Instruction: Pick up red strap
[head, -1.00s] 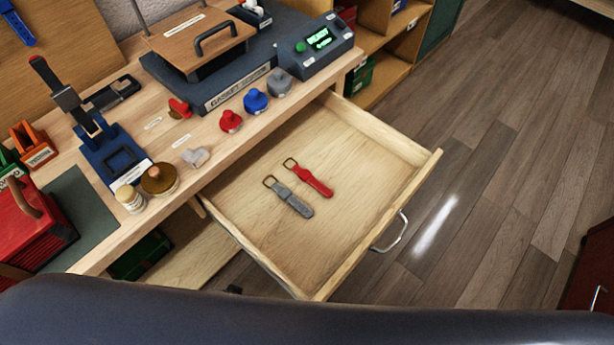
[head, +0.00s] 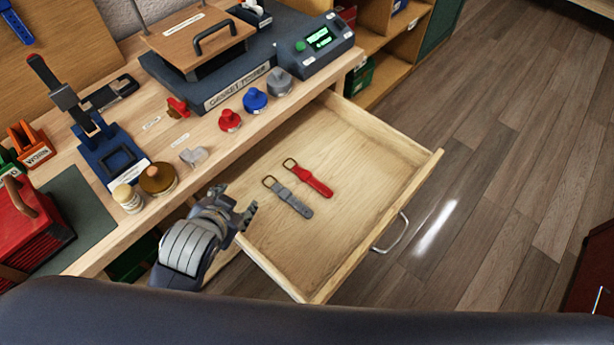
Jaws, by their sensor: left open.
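The red strap (head: 312,182) lies flat in the open wooden drawer (head: 375,160), with its buckle end toward the upper left. A grey strap (head: 292,199) lies beside it on the left, roughly parallel. My left gripper (head: 249,212) is open and empty at the drawer's left edge, to the left of both straps and apart from them. Part of the drawer's left side is hidden behind it. My right gripper is not in view.
The workbench above the drawer holds red (head: 230,121), blue (head: 255,99) and grey (head: 279,82) knobbed pieces, a gasket press (head: 240,92) and a control box (head: 316,45). The drawer's right half is bare. Open floor (head: 490,180) lies to the right.

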